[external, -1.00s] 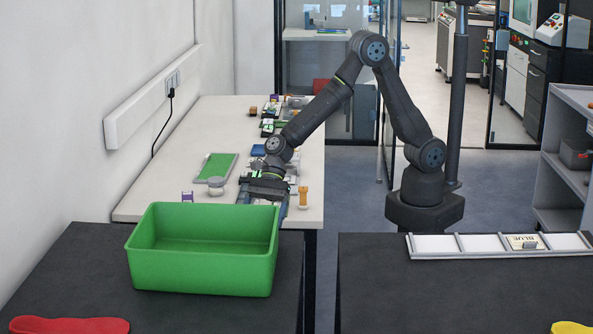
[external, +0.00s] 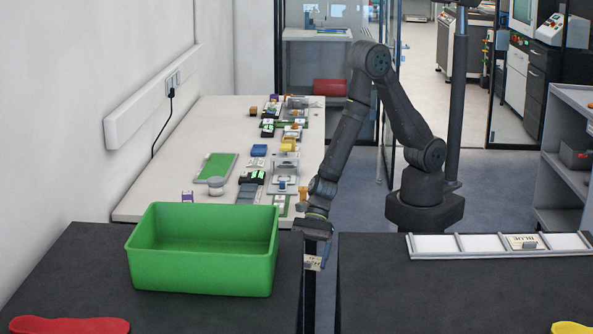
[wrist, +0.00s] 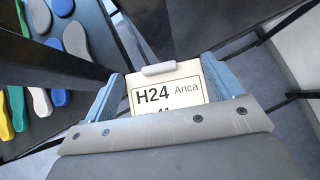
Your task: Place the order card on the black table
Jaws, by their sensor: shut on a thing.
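The order card (wrist: 166,92) is white with "H24 Anca" on it and sits between the two blue-grey jaws of my gripper (wrist: 167,88) in the wrist view. My gripper is shut on the card. In the external view my gripper (external: 315,240) points down, with the card (external: 313,263) hanging below it, by the gap between the two black tables. The left black table (external: 70,270) and right black table (external: 440,295) are in the foreground. The card's lower text is partly hidden by my gripper.
A green bin (external: 200,265) stands on the left black table, with a red insole (external: 70,326) in front. A white rack (external: 465,246) holding a "BLUE" card lies along the right table's back edge. Several insoles (wrist: 75,40) show in the wrist view. The right table's middle is clear.

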